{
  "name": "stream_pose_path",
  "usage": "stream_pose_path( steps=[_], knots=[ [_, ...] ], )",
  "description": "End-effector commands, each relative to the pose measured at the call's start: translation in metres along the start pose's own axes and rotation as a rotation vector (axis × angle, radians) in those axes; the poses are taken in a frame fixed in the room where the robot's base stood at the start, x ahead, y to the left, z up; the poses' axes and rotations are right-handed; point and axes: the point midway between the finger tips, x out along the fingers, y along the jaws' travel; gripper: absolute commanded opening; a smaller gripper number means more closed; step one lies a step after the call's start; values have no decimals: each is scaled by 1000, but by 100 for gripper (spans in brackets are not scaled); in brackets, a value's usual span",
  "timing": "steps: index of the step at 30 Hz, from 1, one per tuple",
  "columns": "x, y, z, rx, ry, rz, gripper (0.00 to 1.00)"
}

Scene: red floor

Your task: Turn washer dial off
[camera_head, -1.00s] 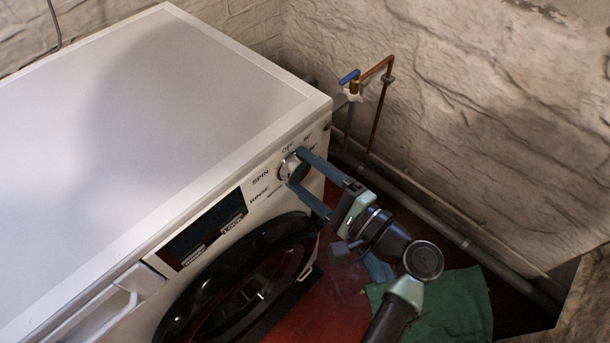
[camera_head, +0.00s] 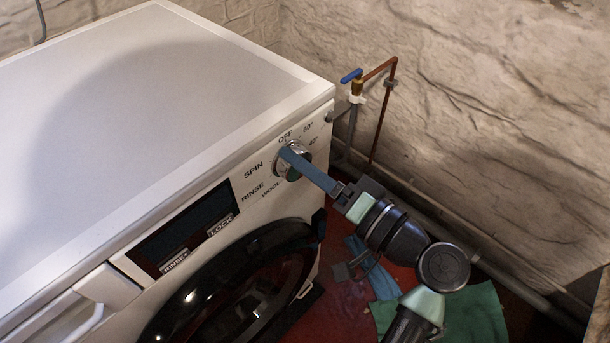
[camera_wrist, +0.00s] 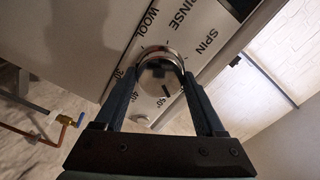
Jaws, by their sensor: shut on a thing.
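The washer dial (camera_head: 281,171) is a round silver knob on the right part of the white washer's (camera_head: 190,85) front panel. It also shows in the wrist view (camera_wrist: 160,82), between my two blue fingers. Labels OFF, 60°, 40°, WOOL, RINSE and SPIN ring it. My gripper (camera_head: 289,153) is shut on the dial, with a finger on either side; the wrist view shows it there too (camera_wrist: 158,72). In the head view the fingers line up nearly edge-on and cover part of the dial. Which label the dial points to is unclear.
A dark display (camera_head: 185,232) and the round black door (camera_head: 235,290) lie left of and below the dial. A copper pipe with a blue-handled tap (camera_head: 352,76) stands against the stone wall at right. Green cloth (camera_head: 475,312) lies on the red floor.

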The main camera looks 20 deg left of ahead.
Motion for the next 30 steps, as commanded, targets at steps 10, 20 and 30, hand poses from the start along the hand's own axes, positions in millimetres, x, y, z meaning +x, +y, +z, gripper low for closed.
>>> stream_pose_path(
  steps=[10,20,30],
  knots=[
    [0,3,2,-311,1,0,16],
    [0,1,2,-499,0,1,16],
    [0,-1,1,-563,-1,1,16]
  ],
)
